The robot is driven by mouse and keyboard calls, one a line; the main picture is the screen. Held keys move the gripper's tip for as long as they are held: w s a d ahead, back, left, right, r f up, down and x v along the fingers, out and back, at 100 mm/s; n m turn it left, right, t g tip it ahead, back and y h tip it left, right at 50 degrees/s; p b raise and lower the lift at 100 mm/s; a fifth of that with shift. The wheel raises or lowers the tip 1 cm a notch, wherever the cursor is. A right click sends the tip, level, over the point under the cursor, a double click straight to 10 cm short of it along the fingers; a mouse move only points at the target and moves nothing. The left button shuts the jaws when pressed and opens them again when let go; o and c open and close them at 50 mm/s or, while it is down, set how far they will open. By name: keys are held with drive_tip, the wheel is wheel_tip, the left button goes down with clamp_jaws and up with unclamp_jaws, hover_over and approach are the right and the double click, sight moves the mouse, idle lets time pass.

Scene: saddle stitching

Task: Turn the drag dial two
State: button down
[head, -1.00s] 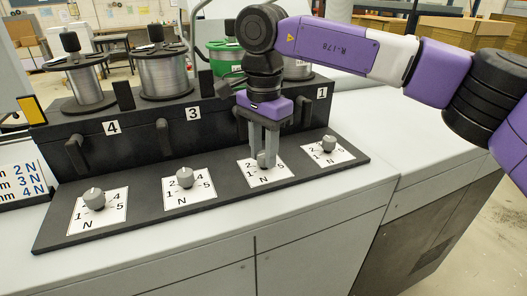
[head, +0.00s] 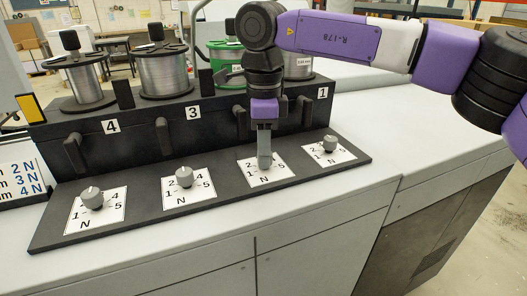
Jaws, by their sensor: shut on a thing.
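A row of grey drag dials stands on a sloped black panel (head: 135,212), each on a white scale card marked in N. My gripper (head: 264,158) points down and is shut on the dial (head: 264,163) second from the right, below the green-flanged spool. Its fingers cover most of that dial, so its pointer mark is hidden. Part of its card (head: 277,176) shows around the fingers. The number plate behind it is hidden by my arm. The dial under plate 1 (head: 329,144) and the dials under plates 3 (head: 184,176) and 4 (head: 91,196) stand free.
Wire spools (head: 165,72) stand on the black housing behind the dials, with black levers (head: 163,135) on its front. A sign with N values (head: 20,182) is at the left edge. The grey top right of the panel (head: 400,140) is clear.

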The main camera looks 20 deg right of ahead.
drive_tip(key=shift+m, duration=0.5)
drive_tip(key=c, duration=1.1)
unclamp_jaws()
drive_tip(key=shift+o, duration=0.2)
drive_tip(key=shift+r+b, duration=0.6)
drive_tip(key=shift+r, duration=3.35)
